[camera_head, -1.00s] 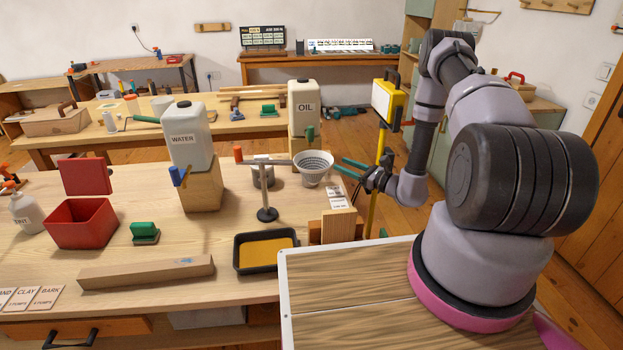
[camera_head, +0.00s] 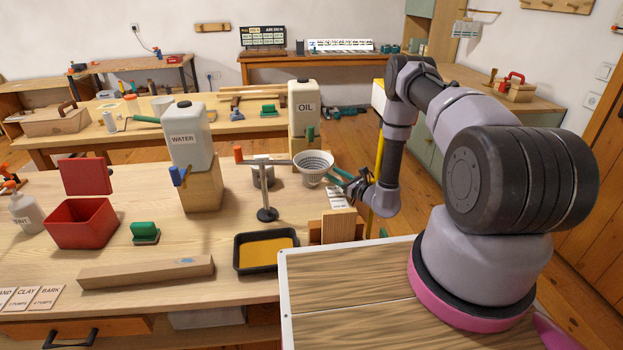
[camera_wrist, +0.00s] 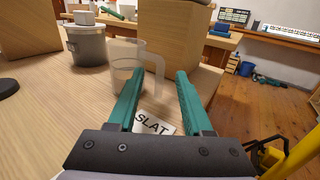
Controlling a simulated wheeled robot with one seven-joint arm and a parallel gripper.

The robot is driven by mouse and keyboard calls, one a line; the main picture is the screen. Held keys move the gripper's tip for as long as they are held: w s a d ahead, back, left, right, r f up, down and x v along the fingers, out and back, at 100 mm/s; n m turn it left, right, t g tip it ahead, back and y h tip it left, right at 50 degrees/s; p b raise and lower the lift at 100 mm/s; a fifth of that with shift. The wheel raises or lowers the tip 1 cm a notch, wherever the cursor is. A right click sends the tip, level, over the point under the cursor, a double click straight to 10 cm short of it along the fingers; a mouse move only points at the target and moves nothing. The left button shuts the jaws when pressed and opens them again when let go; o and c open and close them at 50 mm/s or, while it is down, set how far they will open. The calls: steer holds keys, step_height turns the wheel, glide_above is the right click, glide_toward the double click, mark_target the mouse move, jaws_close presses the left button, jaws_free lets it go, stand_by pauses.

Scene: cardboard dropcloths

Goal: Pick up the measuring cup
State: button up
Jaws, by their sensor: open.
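The measuring cup (camera_wrist: 122,78) is a clear, see-through cup with a handle on its right side. It stands upright on the workbench in the wrist view, ahead of my gripper and slightly left. In the head view I cannot make it out; the grey strainer bowl covers that area. My gripper (camera_wrist: 158,85) has two green fingers, apart with nothing held between them. The left finger's tip overlaps the cup's lower right in the picture; I cannot tell whether it touches.
A grey lidded pot (camera_wrist: 87,47) stands left of the cup. A wooden block (camera_wrist: 172,32) rises close behind it. The strainer bowl (camera_head: 314,167) hangs on a stand (camera_head: 267,190). A "SLAT" card (camera_wrist: 153,124) lies under the fingers. Open floor (camera_wrist: 262,105) is right.

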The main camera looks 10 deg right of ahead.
steer(key=shift+x, duration=0.9)
steer(key=shift+c, duration=0.3)
jaws_close()
stand_by(0.5)
